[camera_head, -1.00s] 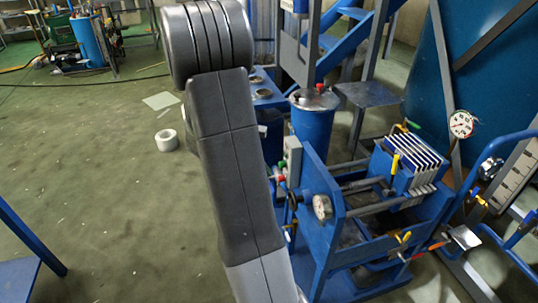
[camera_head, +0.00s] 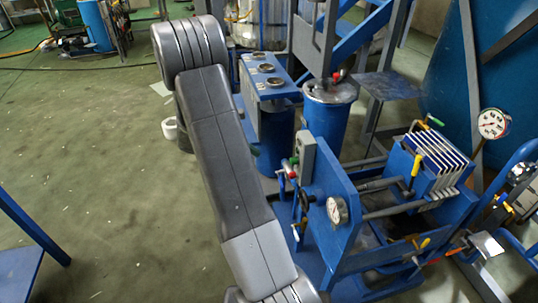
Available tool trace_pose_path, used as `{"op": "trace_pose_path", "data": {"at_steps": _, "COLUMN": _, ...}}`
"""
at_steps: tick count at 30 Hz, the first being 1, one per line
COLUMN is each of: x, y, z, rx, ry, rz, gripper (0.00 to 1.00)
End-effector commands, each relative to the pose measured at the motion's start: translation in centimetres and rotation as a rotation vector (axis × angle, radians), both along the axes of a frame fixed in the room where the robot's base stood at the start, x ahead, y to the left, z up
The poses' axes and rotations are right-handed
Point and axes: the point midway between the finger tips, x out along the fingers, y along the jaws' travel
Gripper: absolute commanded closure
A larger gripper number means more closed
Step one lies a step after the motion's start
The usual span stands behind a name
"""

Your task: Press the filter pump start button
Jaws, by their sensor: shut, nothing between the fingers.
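The filter pump unit is a blue frame (camera_head: 350,238) right of my arm. A grey control box (camera_head: 308,152) stands on its near left upright. A small green button (camera_head: 294,161) and a red one (camera_head: 292,174) stick out of the box's left side. Which one is the start button cannot be read from any label. My arm crosses the picture from the upper left to the bottom middle, left of the box and apart from it in the picture. My gripper is out of view, past the bottom edge.
A round gauge (camera_head: 337,210) and a black knob (camera_head: 305,200) sit on the frame. White filter plates (camera_head: 445,165) stand at its right. A blue tank (camera_head: 327,125) and a blue stand with dials (camera_head: 268,85) are behind. The green floor at left is mostly open.

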Motion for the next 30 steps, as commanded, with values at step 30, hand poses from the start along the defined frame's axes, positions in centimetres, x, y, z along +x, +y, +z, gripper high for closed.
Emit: {"op": "trace_pose_path", "data": {"at_steps": 30, "x": 3.2, "y": -10.0, "z": -6.5, "rx": 0.0, "ry": 0.0, "rz": 0.0, "gripper": 1.0}}
